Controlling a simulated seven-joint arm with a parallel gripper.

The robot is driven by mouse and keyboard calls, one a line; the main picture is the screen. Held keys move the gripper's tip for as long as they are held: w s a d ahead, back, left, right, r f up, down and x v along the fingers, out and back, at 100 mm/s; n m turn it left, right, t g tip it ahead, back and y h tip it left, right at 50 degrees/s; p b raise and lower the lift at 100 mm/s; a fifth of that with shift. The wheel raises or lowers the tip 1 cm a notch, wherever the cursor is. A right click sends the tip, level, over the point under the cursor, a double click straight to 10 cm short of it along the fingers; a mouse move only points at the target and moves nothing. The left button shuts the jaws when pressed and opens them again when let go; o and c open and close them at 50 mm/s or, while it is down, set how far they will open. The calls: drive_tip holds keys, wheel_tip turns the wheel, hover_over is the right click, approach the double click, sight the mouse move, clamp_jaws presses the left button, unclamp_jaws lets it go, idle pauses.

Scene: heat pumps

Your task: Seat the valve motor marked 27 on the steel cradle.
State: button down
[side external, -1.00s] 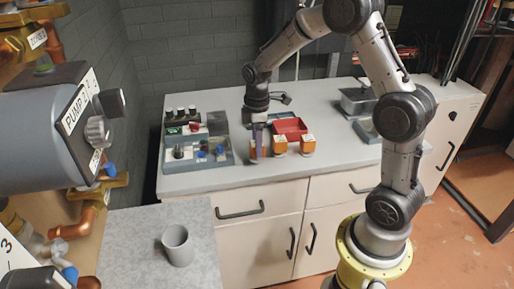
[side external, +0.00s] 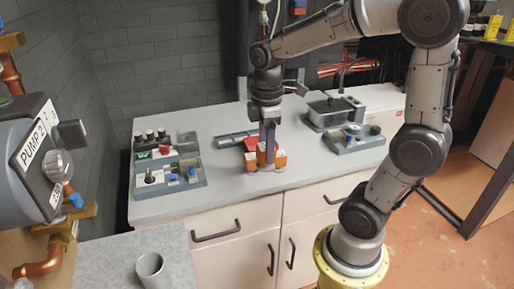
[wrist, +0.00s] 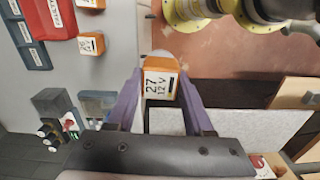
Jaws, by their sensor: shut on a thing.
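The valve motor marked 27 (wrist: 159,82), an orange block with a white "27 12 V" label, sits between the two purple fingers of my gripper (wrist: 158,98) in the wrist view. The fingers are shut on it. In the side external view my gripper (side external: 267,146) points down at the group of orange motors near the counter's front edge. The fingers and the other motors partly hide the held one, and I cannot tell whether it is clear of the counter. I cannot pick out the steel cradle with certainty.
Another orange motor (side external: 281,158) stands close beside my gripper. A red bin (wrist: 57,20) is near the motors. A grey tray of parts (side external: 180,180) lies at the left, another tray (side external: 358,140) at the right. A metal box (side external: 330,112) stands behind the right tray.

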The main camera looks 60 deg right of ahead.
drive_tip(key=w+d+r, duration=0.2)
drive_tip(key=w+r, duration=0.2)
drive_tip(key=w, duration=1)
drive_tip(key=shift+w+a+f, duration=0.15)
drive_tip(key=shift+w+f, duration=1.8)
drive_tip(key=shift+w+a+f, duration=0.2)
drive_tip(key=shift+w+f, duration=1.8)
drive_tip(key=shift+w+a+f, duration=0.15)
drive_tip(key=shift+w+f, duration=1.8)
drive_tip(key=shift+f, duration=0.85)
drive_tip(key=shift+c, duration=1)
unclamp_jaws()
